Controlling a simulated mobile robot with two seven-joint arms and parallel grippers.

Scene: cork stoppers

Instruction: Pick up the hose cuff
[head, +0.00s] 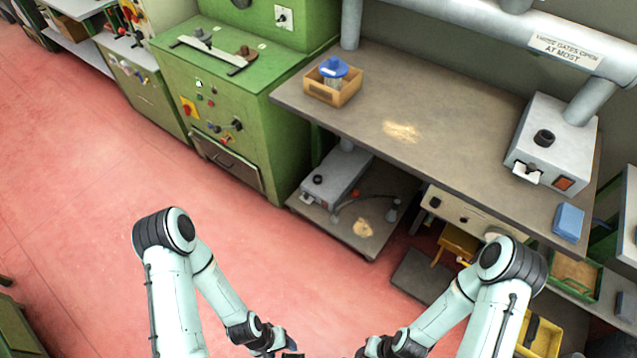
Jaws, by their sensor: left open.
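A blue object (334,67) with a pale ribbed lower part stands in a small open wooden box (346,98) on the left end of the grey-brown bench. It may be the hose cuff, but I cannot tell for sure. The box walls hide its lower end. My left gripper (291,354) is at the bottom edge, mostly cut off; it is open, far from the box and below the bench. My right arm's wrist (378,346) is also at the bottom edge, and I cannot make out its fingers.
The bench (440,130) holds a sawdust patch (402,132), a grey switch box (553,140) on a pipe and a blue block (569,221). A lower shelf (370,235) carries a grey box (336,183). A green machine (215,110) stands left. The red floor is clear in front.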

